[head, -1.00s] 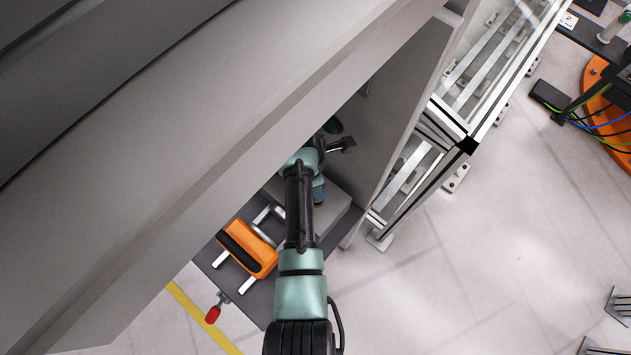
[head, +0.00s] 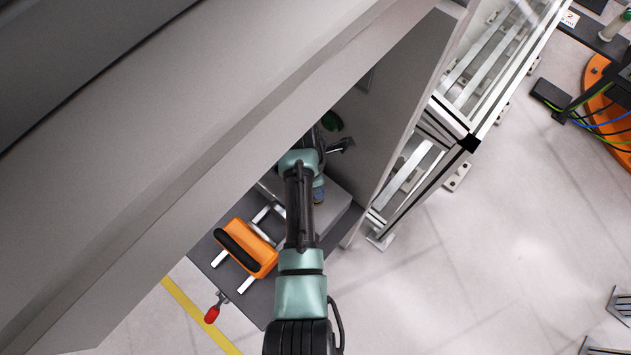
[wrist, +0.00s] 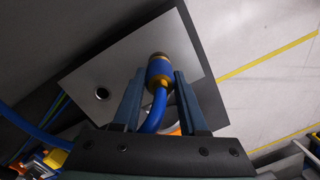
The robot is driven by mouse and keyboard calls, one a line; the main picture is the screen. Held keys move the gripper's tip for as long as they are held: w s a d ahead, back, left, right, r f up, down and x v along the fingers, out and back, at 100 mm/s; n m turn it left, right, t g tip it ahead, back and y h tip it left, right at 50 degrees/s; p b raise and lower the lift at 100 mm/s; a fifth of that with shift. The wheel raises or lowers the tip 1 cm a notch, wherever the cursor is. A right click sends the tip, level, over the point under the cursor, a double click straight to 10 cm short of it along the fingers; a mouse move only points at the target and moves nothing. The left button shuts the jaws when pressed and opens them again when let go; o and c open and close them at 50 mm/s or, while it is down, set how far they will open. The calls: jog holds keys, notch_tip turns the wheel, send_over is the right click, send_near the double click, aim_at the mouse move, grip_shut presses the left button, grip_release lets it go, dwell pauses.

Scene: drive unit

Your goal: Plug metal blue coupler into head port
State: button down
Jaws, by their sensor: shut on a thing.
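In the wrist view my gripper (wrist: 160,74) is shut on the blue coupler (wrist: 158,70), which has brass-coloured bands. A blue hose (wrist: 156,108) runs back from it between the fingers. The coupler's far end is over a light grey metal plate (wrist: 120,58); I cannot tell whether it touches. A round dark port with a bright rim (wrist: 102,94) sits in the plate, to the left of the coupler and apart from it. I cannot tell whether this is the head port. In the head view my arm hides most of the coupler and gripper.
In the head view a large grey panel (head: 150,170) covers the upper left. An orange block with a black handle (head: 246,248) and a red-handled clamp (head: 213,313) are left of my arm. A glass-fronted frame (head: 470,125) stands right.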

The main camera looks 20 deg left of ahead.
jog(key=shift+f+b, duration=0.8)
jog(key=shift+f, duration=0.5)
jog(key=shift+w, duration=0.1)
jog(key=shift+c, duration=1.8)
grip_release()
jog(key=shift+f, duration=0.1)
notch_tip(320, 180, up, 13)
jog(key=s+a+b, duration=0.1)
jog(key=shift+a+b, duration=0.2)
jog(key=shift+b, duration=0.2)
